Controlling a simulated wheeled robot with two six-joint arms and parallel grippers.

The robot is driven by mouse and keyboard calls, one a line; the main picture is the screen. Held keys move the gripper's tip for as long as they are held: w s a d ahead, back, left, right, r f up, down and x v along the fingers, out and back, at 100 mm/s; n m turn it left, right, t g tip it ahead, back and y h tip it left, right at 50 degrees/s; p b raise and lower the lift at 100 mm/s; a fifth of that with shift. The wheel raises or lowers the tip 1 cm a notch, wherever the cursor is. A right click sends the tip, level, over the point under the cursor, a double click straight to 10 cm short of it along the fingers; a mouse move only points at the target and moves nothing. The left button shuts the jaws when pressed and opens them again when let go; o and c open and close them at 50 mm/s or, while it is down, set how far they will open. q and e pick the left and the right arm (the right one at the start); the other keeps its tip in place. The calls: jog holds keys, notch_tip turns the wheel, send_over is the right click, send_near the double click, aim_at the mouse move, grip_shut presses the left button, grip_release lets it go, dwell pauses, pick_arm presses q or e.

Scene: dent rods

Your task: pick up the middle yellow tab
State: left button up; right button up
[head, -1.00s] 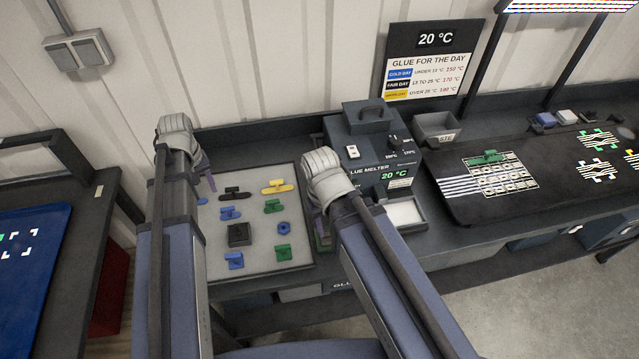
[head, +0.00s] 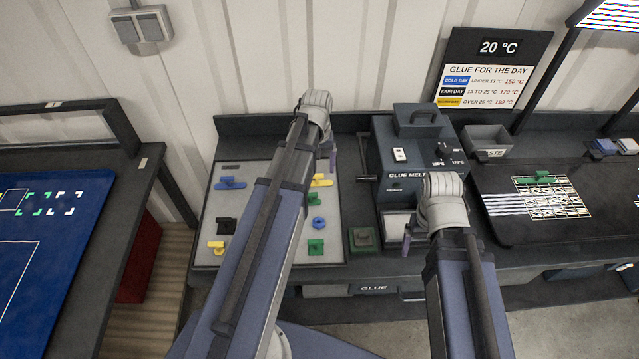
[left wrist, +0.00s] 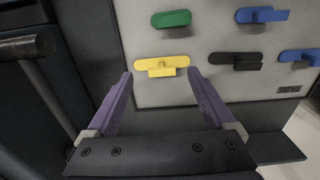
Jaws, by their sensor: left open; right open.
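Several coloured tabs lie on a light grey board. A yellow tab (head: 321,181) is at its far right; in the left wrist view this yellow tab (left wrist: 161,66) is just beyond and between the fingertips, not held. Another yellow tab (head: 216,246) is at the near left; I cannot tell which is the middle one. My left gripper (left wrist: 160,78) is open with purple fingers; its arm hides the board's middle in the head view. My right gripper (head: 408,238) is in front of the glue melter, away from the board, its fingers mostly hidden.
A green tab (left wrist: 171,18) and a black tab (left wrist: 235,60) are close to the yellow tab. The glue melter (head: 412,150) stands right of the board. A dark mat (head: 500,225) lies further right, a blue-topped table (head: 45,240) at left.

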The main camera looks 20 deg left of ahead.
aim_at(317, 176)
pick_arm(q)
jog(key=shift+w+a+f+b, duration=0.15)
jog(key=shift+f+b, duration=1.25)
jog(key=shift+f, duration=0.15)
jog(key=shift+w+a+f+b, duration=0.1)
jog(key=shift+w+f+b, duration=0.05)
jog(key=shift+f+b, duration=1.3)
pick_arm(e)
jog(key=shift+f, duration=3.15)
pick_arm(q)
jog(key=shift+c, duration=0.2)
pick_arm(e)
jog(key=shift+r, duration=0.1)
pick_arm(q)
grip_shut()
